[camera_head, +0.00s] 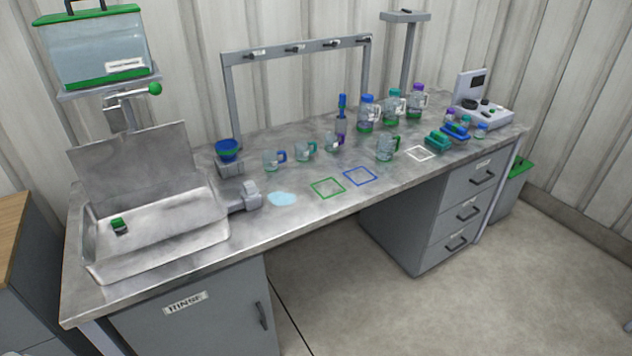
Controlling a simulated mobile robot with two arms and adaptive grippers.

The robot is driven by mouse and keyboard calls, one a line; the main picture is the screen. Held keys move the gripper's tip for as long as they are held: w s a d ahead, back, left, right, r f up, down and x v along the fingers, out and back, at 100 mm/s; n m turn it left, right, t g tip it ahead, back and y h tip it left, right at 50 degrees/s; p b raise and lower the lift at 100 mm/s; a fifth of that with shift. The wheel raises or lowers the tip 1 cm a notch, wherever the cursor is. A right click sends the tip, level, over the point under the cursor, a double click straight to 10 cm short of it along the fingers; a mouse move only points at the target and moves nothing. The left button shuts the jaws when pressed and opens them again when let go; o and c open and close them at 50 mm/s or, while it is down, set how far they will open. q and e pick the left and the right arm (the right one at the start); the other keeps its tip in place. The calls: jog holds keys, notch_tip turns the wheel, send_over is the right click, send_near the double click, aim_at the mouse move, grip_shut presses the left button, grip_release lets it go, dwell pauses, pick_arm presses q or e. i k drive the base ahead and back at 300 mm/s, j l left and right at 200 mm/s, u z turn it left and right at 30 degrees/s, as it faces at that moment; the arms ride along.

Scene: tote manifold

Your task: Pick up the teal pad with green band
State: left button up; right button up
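A small teal block (437,141), which looks like a pad, lies on the right part of the metal bench, beside a blue one (456,132). Another small dark block with a green top (118,224) lies in the metal sink basin (165,245) at the left. Both are too small to tell which is the teal pad with the green band. Neither of my grippers is in view.
Several clear mugs (386,148) and capped jugs (368,113) stand mid-bench and right. Green (328,188), blue (360,176) and white (419,153) square outlines mark the bench. A puddle (281,199) lies near the sink. Floor in front is clear.

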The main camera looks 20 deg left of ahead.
aim_at(440, 141)
jog(key=i+l, duration=0.15)
jog(key=i, duration=0.25)
jog(key=i+l, duration=0.15)
jog(key=i, duration=0.2)
jog(key=i+l, duration=0.2)
jog(key=i, duration=0.2)
